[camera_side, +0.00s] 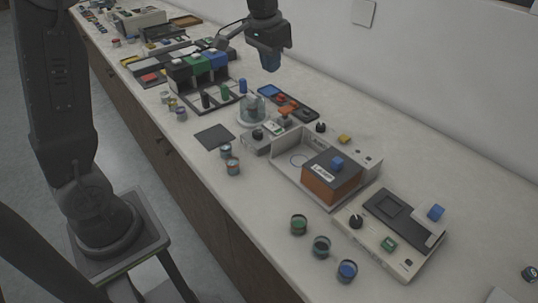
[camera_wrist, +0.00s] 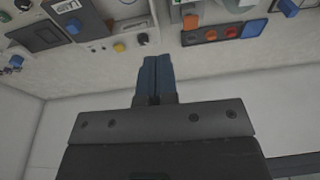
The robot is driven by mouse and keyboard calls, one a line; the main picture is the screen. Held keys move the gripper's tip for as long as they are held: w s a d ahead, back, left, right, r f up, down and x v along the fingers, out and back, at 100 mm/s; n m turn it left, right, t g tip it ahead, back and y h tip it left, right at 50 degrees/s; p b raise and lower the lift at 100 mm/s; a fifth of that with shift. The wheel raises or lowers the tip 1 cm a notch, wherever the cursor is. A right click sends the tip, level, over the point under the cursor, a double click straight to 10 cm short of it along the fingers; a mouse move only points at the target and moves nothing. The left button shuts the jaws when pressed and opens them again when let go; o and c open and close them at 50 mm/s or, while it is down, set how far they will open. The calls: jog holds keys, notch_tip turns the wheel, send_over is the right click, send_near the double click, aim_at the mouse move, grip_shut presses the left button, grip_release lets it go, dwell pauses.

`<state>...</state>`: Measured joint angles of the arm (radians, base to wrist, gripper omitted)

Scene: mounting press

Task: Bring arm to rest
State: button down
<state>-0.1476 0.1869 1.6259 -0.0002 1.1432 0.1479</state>
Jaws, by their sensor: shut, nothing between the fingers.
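My gripper (camera_side: 270,62) hangs in the air above the back of the bench, near the wall, in the side view. In the wrist view its two blue fingers (camera_wrist: 154,74) are together with nothing between them. The press box with an orange front (camera_side: 332,178) stands in a white tray-like housing on the bench, well to the right of and below my gripper. My gripper touches nothing in either view.
A dark tray with blue and orange items (camera_side: 289,103) lies below my gripper. Black, green and blue bins (camera_side: 197,66) stand to its left. A control unit (camera_side: 395,222) and several small jars (camera_side: 321,247) sit at the right. The wall runs behind the bench.

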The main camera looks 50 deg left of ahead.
jog(key=s+d+f+t, duration=0.1)
jog(key=s+d, duration=0.2)
jog(key=s, duration=0.8)
jog(key=s+d+f+t, duration=0.1)
jog(key=s+d+t, duration=0.1)
jog(key=s, duration=1)
jog(key=shift+s+d, duration=0.3)
jog(key=shift+d, duration=0.45)
